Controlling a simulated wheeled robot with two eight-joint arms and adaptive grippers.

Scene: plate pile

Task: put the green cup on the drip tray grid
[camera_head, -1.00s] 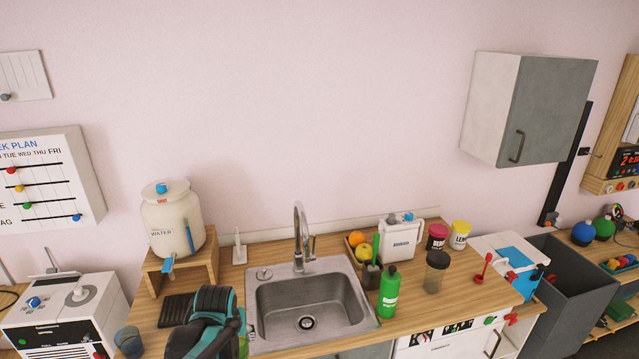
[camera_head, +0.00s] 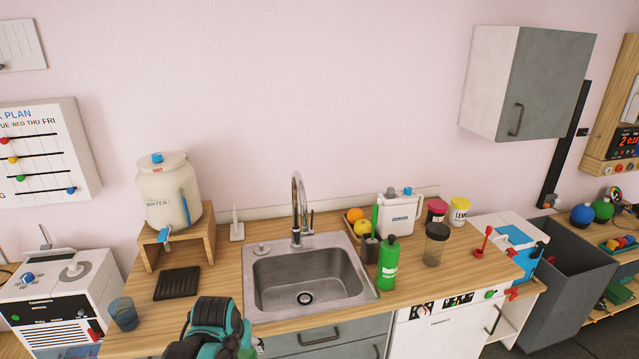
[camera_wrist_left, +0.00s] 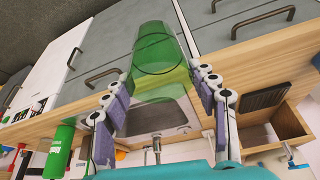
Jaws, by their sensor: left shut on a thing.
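The green cup (camera_wrist_left: 160,60) is translucent and sits between the fingers of my left gripper (camera_wrist_left: 158,97) in the left wrist view. The gripper is shut on it and holds it in front of the counter. In the head view my left gripper (camera_head: 218,328) is at the bottom, at the counter's front edge; only a sliver of green shows beside it. The black ribbed drip tray grid (camera_head: 177,283) lies bare on the counter below the water dispenser's tap, up and left of the gripper. It also shows in the left wrist view (camera_wrist_left: 265,97). My right gripper is out of view.
The water dispenser (camera_head: 168,195) stands on a wooden stand (camera_head: 208,238) behind the grid. A blue cup (camera_head: 124,314) is left of the grid. The sink (camera_head: 310,278) is to the right, with a green bottle (camera_head: 388,264) beyond it.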

